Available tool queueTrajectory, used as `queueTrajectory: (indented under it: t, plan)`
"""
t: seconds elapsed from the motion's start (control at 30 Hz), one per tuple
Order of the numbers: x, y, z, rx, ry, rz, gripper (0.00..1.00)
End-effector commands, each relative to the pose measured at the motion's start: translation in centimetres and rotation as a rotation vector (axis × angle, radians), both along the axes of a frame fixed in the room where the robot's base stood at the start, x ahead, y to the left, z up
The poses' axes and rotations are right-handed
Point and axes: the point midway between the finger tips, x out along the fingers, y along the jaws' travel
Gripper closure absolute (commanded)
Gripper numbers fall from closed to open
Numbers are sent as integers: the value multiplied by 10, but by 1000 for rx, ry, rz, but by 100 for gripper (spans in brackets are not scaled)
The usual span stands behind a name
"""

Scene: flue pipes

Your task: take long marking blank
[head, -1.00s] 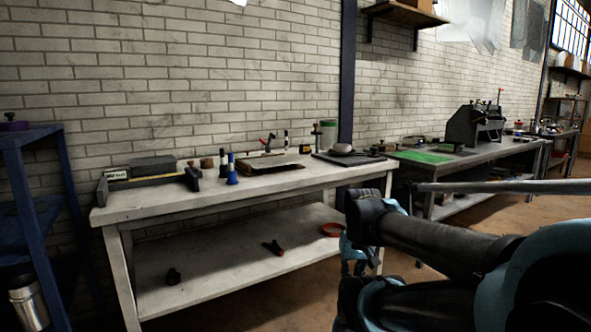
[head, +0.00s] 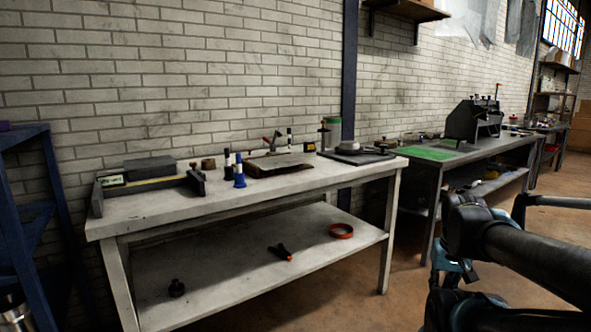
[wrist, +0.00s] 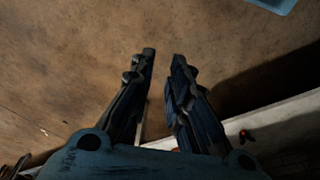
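I cannot pick out a long marking blank with certainty in either view. The pale workbench (head: 150,213) stands ahead on the left in the head view, and small tools and blocks lie on its top. My gripper (wrist: 163,55) shows in the wrist view with its two dark fingers apart and nothing between them. It hangs over bare brown floor, with a pale bench edge (wrist: 285,110) at the lower right.
A long tray-like holder (head: 150,184) and blue-topped bottles (head: 239,172) are on the bench. Its lower shelf holds a clamp (head: 281,252) and an orange ring (head: 341,231). A second bench with a green mat (head: 428,153) stands to the right. A blue rack (head: 42,215) is at far left. Open floor lies in front.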

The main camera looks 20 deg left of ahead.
Motion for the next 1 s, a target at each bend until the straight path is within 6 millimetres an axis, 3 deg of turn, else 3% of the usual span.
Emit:
queueTrajectory:
  t: [0.23, 0.37, 0.47, 0.67, 1.0]
  plan:
    - [-6, 1, 5, 2, -15, -1, 84]
    - [11, 9, 15, 27, -51, -11, 84]
    - [39, 22, 28, 66, -103, -27, 84]
    - [107, 68, 62, 196, -230, -83, 84]
    - [214, 168, 118, 480, -388, -199, 84]
